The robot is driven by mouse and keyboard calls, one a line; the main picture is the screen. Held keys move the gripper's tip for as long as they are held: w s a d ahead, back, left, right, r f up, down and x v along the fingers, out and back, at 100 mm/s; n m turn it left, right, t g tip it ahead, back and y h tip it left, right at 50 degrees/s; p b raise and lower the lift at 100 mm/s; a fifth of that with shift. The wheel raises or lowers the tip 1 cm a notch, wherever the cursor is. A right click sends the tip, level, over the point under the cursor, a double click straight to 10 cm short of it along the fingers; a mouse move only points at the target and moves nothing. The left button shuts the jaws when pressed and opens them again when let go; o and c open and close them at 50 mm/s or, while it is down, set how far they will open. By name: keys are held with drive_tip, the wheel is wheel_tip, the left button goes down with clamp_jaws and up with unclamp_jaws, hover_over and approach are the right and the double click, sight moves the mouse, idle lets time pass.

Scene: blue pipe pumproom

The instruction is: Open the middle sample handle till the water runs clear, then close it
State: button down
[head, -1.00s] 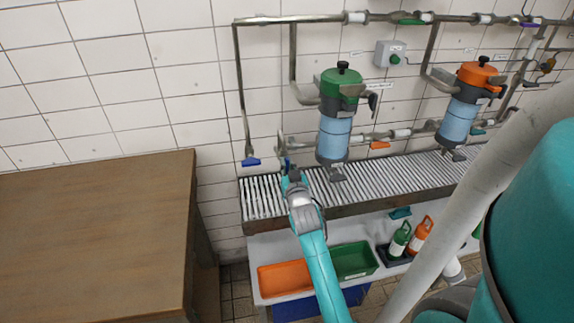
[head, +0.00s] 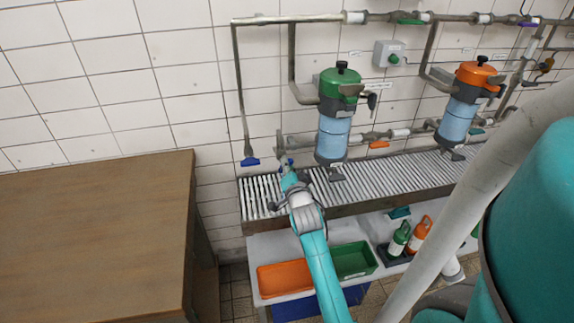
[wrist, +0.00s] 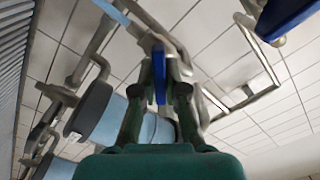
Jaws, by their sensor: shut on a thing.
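My gripper (wrist: 157,95) is shut on a blue handle (wrist: 158,72) in the wrist view, one finger on each side of it. The handle is a flat blue lever below grey pipework. In the head view, my gripper (head: 287,172) is at the back edge of the slatted drain, left of the green-topped filter, and largely hides the held handle. Another blue handle (head: 250,161) sits apart to its left, at the foot of a vertical pipe. An orange handle (head: 379,145) is on the pipe to the right. No water stream is discernible.
A green-topped filter (head: 334,130) and an orange-topped filter (head: 463,110) hang above the slatted drain (head: 400,175). An orange tray (head: 284,279), a green tray (head: 354,261) and bottles stand below. A wooden cabinet (head: 100,220) fills the left.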

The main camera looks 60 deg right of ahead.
drive_tip(key=m, duration=0.4)
drive_tip(key=shift+f+m, duration=0.1)
drive_tip(key=shift+m, duration=0.2)
drive_tip(key=m, duration=0.4)
drive_tip(key=shift+s+f, duration=0.1)
drive_tip(key=shift+f, duration=0.05)
drive_tip(key=shift+m, duration=0.4)
drive_tip(key=c, duration=1.2)
unclamp_jaws()
drive_tip(key=v, duration=1.2)
drive_tip(key=shift+d, duration=0.1)
